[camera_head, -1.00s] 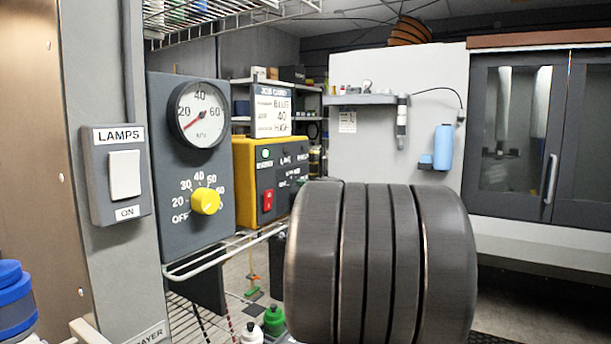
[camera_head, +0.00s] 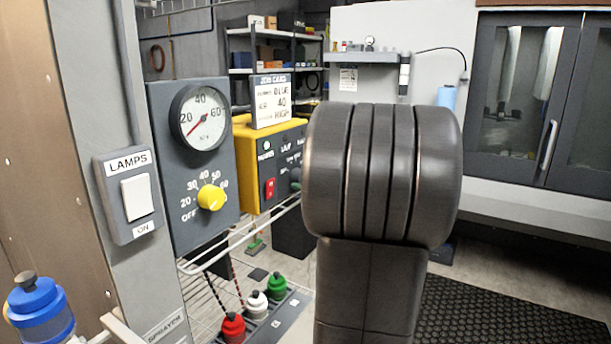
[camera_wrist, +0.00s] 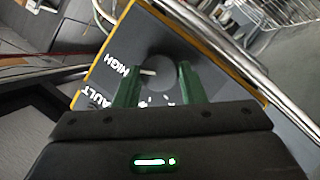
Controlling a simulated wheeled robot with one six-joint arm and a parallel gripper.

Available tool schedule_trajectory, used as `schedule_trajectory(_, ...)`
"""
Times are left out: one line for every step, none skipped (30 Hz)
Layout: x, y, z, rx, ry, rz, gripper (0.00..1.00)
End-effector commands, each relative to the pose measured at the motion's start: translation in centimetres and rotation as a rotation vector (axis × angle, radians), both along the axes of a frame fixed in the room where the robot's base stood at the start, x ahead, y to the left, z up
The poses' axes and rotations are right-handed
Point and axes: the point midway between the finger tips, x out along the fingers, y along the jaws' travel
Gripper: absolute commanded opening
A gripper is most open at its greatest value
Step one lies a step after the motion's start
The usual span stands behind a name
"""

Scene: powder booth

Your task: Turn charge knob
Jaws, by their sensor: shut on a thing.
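The charge knob (camera_wrist: 160,68) is a dark round knob on the dark face of the yellow-edged control box (camera_wrist: 215,62). Its white pointer line points toward the word HIGH in the wrist view. My gripper (camera_wrist: 158,74) has its two green fingers on either side of the knob, shut on it. The job card (camera_head: 271,101) on top reads BLUE, 40 and HIGH.
A grey panel left of the box carries a gauge (camera_head: 199,118) and a yellow dial (camera_head: 211,197). A lamps switch (camera_head: 137,197) is further left. A wire rack (camera_head: 233,243) runs below; red (camera_head: 232,330), white and green-topped bottles stand low beside it.

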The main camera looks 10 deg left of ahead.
Motion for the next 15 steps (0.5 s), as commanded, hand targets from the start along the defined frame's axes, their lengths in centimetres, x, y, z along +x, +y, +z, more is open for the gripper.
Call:
schedule_trajectory(0.05, -0.05, -0.02, 0.009, 0.022, 0.0, 0.14)
schedule_trajectory(0.07, -0.06, 0.0, 0.015, 0.037, -0.001, 0.14)
schedule_trajectory(0.07, -0.07, 0.03, 0.022, 0.054, -0.001, 0.14)
schedule_trajectory(0.07, -0.06, 0.02, 0.026, 0.065, -0.001, 0.14)
schedule_trajectory(0.07, -0.07, 0.03, 0.032, 0.076, -0.001, 0.14)
schedule_trajectory(0.07, -0.07, 0.03, 0.037, 0.089, -0.001, 0.14)
schedule_trajectory(0.07, -0.07, 0.03, 0.04, 0.098, 0.0, 0.14)
schedule_trajectory(0.07, -0.06, 0.02, 0.043, 0.105, 0.0, 0.14)
schedule_trajectory(0.08, -0.06, 0.02, 0.046, 0.114, -0.001, 0.14)
schedule_trajectory(0.09, -0.06, 0.03, 0.049, 0.119, -0.001, 0.14)
schedule_trajectory(0.09, -0.06, 0.04, 0.05, 0.123, -0.001, 0.14)
schedule_trajectory(0.09, -0.06, 0.04, 0.052, 0.129, -0.001, 0.14)
schedule_trajectory(0.09, -0.06, 0.06, 0.054, 0.132, -0.001, 0.14)
schedule_trajectory(0.09, -0.06, 0.06, 0.055, 0.134, -0.001, 0.14)
schedule_trajectory(0.09, -0.05, 0.06, 0.056, 0.135, -0.001, 0.14)
